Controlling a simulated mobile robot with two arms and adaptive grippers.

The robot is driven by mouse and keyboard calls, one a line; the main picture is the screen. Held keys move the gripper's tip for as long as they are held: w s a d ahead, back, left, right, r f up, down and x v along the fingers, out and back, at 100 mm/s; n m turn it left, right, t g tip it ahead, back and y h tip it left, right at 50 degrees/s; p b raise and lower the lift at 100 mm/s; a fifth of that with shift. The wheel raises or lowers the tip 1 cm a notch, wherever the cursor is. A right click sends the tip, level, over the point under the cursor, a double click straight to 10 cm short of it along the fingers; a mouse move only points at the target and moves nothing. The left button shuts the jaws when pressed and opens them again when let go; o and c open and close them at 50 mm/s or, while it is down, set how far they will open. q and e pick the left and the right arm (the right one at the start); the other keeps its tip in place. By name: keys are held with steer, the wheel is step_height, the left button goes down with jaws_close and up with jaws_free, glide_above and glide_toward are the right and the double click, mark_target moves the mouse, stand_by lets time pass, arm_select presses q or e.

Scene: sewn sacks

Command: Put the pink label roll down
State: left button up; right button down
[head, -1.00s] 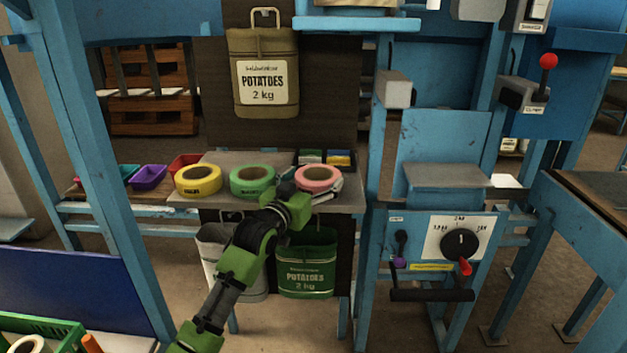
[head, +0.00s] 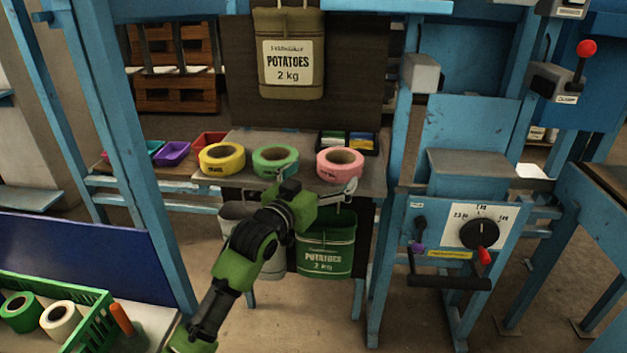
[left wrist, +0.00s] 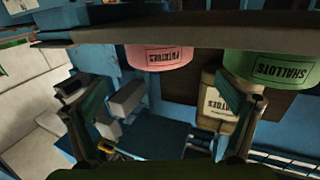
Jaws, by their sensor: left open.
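The pink label roll (head: 338,173) lies flat on the grey shelf (head: 378,180), at the right end of a row with a green roll (head: 275,167) and a yellow roll (head: 221,165). My left gripper (head: 318,191) is open and empty in front of the shelf's front edge, just short of the pink roll. In the left wrist view, which is upside down, the pink roll (left wrist: 160,57) and the green roll (left wrist: 268,69) show beyond the spread fingers, apart from them. My right gripper is in neither view.
A tray of small cards (head: 347,143) stands behind the pink roll. A potato sack (head: 290,60) hangs above the shelf, and a green sack (head: 326,250) hangs below it. A blue post (head: 397,200) stands right of the shelf. A green crate (head: 95,325) with rolls is at the lower left.

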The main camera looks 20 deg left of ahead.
arm_select(q)
steer(key=s+d+f+g, duration=0.1)
steer(key=s+f+g, duration=0.2)
steer(key=s+f, duration=0.45)
steer(key=s+d+f+g+y, duration=0.15)
steer(key=s+f, duration=0.25)
steer(key=f, duration=0.7)
steer(key=s+f+g, duration=0.3)
steer(key=s+f, duration=0.3)
steer(key=f, duration=0.4)
steer(key=s+d+f+g, duration=0.1)
steer(key=s+f+g, duration=0.2)
steer(key=s+f, duration=0.4)
steer(key=s+d+f+g, duration=0.1)
steer(key=s+f+g, duration=0.3)
steer(key=s, duration=1.2)
step_height(320, 180, down, 4)
steer(key=shift+s+d+f+m, duration=0.2)
steer(key=shift+d+m, duration=0.1)
steer(key=shift+d, duration=0.05)
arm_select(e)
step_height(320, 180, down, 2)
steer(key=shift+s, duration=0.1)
arm_select(q)
steer(key=shift+y, duration=0.25)
